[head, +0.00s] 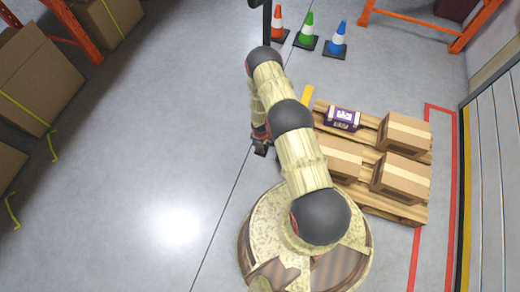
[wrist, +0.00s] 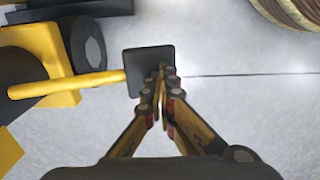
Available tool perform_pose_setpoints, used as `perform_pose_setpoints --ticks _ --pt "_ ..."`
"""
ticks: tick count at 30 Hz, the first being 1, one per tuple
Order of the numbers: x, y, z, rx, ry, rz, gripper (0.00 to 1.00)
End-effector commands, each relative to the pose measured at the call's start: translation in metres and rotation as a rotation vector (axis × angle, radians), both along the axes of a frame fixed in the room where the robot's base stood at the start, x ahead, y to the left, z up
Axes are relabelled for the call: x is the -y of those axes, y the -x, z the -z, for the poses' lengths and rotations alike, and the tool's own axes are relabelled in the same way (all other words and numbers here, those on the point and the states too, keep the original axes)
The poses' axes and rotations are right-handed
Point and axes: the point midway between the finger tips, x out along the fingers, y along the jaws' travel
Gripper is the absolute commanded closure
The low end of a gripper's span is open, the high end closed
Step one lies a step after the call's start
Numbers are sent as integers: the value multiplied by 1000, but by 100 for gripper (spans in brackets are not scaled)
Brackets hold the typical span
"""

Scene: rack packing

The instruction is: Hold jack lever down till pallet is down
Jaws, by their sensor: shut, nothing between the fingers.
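The jack lever is a yellow bar (wrist: 78,84) ending in a dark square pad (wrist: 140,60) in the wrist view. My gripper (wrist: 162,70) is shut and empty, its fingertips over the right part of that pad. I cannot tell whether they touch or press it. In the head view my gripper (head: 261,148) is left of the loaded wooden pallet (head: 400,208). A yellow part of the jack (head: 308,97) shows at the pallet's upper left corner. My arm hides much of the jack, and the pallet's height above the floor cannot be told.
The pallet carries cardboard boxes (head: 403,176) and a purple box (head: 343,119). Red, green (head: 307,32) and blue cones stand beyond it. A red floor line (head: 453,170) and a shutter-like wall (head: 496,180) lie on the right. The floor to the left is clear up to racks with cartons (head: 35,80).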

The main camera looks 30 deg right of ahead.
Motion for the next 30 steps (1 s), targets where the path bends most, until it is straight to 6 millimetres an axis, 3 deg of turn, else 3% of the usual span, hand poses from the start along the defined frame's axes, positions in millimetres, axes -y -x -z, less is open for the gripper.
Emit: perform_pose_setpoints --ticks 1,24,30 --pt "-3 7 5 -9 -3 -1 100" --pt "-3 10 6 -14 -5 -1 100" --pt "-7 8 -8 -12 -3 -2 100"
